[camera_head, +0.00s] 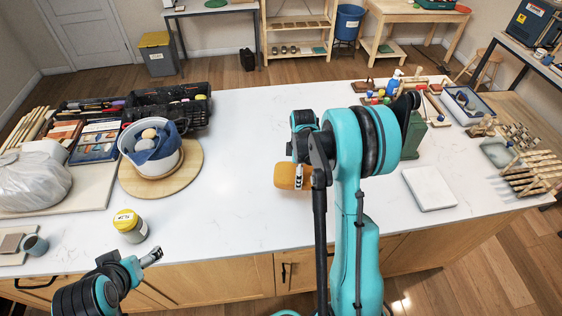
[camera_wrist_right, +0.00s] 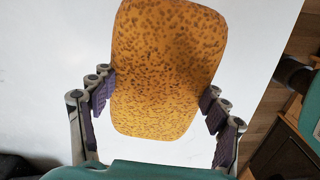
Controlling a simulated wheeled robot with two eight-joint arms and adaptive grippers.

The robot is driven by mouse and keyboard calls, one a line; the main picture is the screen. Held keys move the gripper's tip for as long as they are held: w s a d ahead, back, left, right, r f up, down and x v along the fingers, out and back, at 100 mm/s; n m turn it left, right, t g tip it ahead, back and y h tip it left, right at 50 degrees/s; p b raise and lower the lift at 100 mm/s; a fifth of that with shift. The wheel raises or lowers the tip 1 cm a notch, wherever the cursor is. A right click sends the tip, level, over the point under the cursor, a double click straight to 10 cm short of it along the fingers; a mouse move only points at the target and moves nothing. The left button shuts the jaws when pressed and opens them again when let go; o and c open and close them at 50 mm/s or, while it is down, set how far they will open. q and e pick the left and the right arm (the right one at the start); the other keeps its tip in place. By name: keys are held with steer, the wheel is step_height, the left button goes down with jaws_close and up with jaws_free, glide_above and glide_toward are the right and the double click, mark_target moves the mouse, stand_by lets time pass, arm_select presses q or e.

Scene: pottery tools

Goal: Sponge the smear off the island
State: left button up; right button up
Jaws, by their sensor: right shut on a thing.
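The orange speckled sponge (camera_head: 285,176) is in my right gripper (camera_head: 300,176), over the middle of the white-topped island (camera_head: 240,215). In the right wrist view the sponge (camera_wrist_right: 165,65) sits between the purple finger pads of my right gripper (camera_wrist_right: 160,92), which is shut on it. I cannot tell whether its underside touches the island. No smear can be made out on the visible top; my right arm and the sponge cover part of it. My left gripper (camera_head: 151,257) is low at the left, by the island's front edge; its finger gap is unclear.
A yellow-lidded jar (camera_head: 130,226) stands near my left gripper. A bucket with a blue cloth (camera_head: 151,148) sits on a round wooden board at the left. A pale slab (camera_head: 429,187) and several wooden tools (camera_head: 530,170) lie at the right. The middle is clear.

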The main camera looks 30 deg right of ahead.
steer(key=shift+r+p, duration=0.35)
steer(key=shift+r, duration=0.5)
arm_select(q)
steer(key=shift+s+d+r, duration=0.2)
steer(key=shift+d+r, duration=0.25)
steer(key=shift+r, duration=0.05)
